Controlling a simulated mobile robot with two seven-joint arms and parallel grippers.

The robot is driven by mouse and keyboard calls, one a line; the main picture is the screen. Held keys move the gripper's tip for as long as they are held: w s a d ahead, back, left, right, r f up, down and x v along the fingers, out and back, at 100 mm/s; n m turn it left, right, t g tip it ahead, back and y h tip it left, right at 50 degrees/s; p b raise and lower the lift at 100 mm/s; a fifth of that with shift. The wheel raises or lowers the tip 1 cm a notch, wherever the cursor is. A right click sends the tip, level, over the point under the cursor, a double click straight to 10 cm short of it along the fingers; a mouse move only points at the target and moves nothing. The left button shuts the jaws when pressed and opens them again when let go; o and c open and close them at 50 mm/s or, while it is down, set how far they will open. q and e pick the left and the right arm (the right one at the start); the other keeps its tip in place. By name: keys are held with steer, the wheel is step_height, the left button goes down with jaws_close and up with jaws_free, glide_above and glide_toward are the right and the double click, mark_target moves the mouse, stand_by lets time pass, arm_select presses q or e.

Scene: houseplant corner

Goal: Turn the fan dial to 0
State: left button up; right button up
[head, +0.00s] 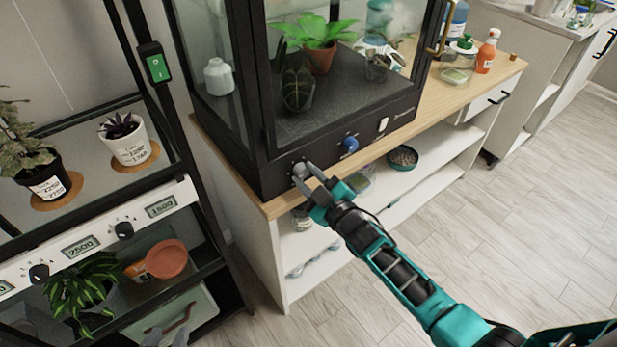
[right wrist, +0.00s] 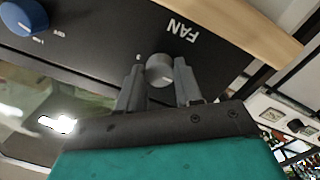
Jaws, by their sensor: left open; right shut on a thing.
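The fan dial (head: 299,169) is a small grey knob on the black front panel of the glass plant cabinet, near its left corner. My right gripper (head: 308,174) reaches it from the front and is shut on it. In the right wrist view, the fan dial (right wrist: 160,70) sits between the two grey fingers, beside the white word FAN. Its pointer setting is too small to read surely. My left gripper (head: 166,337) shows only partly at the bottom left edge, open and away from the cabinet.
A blue dial (head: 350,144) and a white switch (head: 383,125) are on the same panel. The cabinet stands on a wooden bench (head: 440,100). A plant rack (head: 90,235) with black knobs stands at the left. The floor (head: 500,215) at the right is clear.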

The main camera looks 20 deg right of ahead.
stand_by(0.3)
steer(key=o, duration=1)
steer(key=shift+o, duration=0.2)
steer(key=p+v, duration=0.1)
steer(key=v, duration=1.2)
steer(key=s+a+f+m+g+h, duration=0.1)
steer(key=s+f+m+g, duration=0.2)
steer(key=s, duration=0.2)
steer(key=s+f+m+g+h, duration=0.2)
steer(key=s+f+m+g, duration=0.1)
steer(key=s, duration=0.3)
steer(key=shift+s+a+m, duration=0.2)
steer(key=shift+a+m, duration=0.2)
steer(key=shift+m, duration=0.4)
